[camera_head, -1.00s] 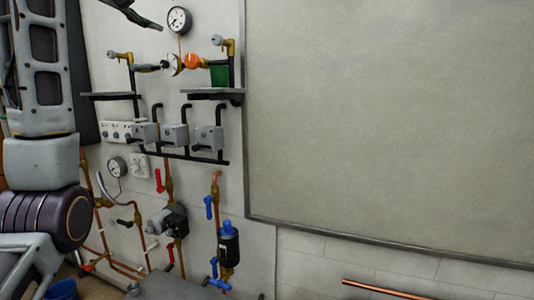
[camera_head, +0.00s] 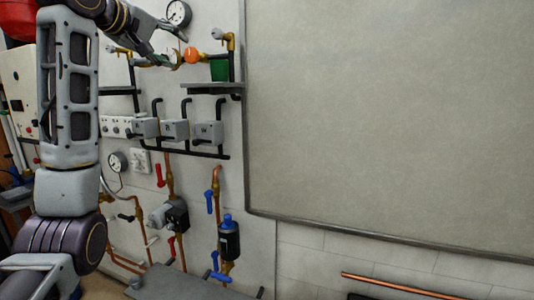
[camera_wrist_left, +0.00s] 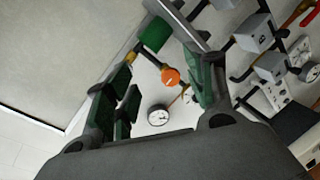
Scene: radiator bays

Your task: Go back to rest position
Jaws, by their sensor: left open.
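My left arm stands at the left of the head view, bent over at the top. Its left gripper (camera_head: 172,48) points right, in front of the upper wall fittings, below the round gauge (camera_head: 178,13). In the left wrist view the two green-padded fingers (camera_wrist_left: 162,85) are spread, with no object held between them. Behind the gap show an orange round part (camera_wrist_left: 170,76), the gauge (camera_wrist_left: 158,115) and a green block (camera_wrist_left: 155,36). I cannot tell how far the fingers are from these. My right gripper is in neither view.
A shelf (camera_head: 212,87) carries the green block. Grey boxes (camera_head: 174,130) with black pipes, copper pipes and red and blue valve handles cover the wall below. A large blank framed panel (camera_head: 390,120) fills the right. A copper pipe (camera_head: 400,287) runs at lower right.

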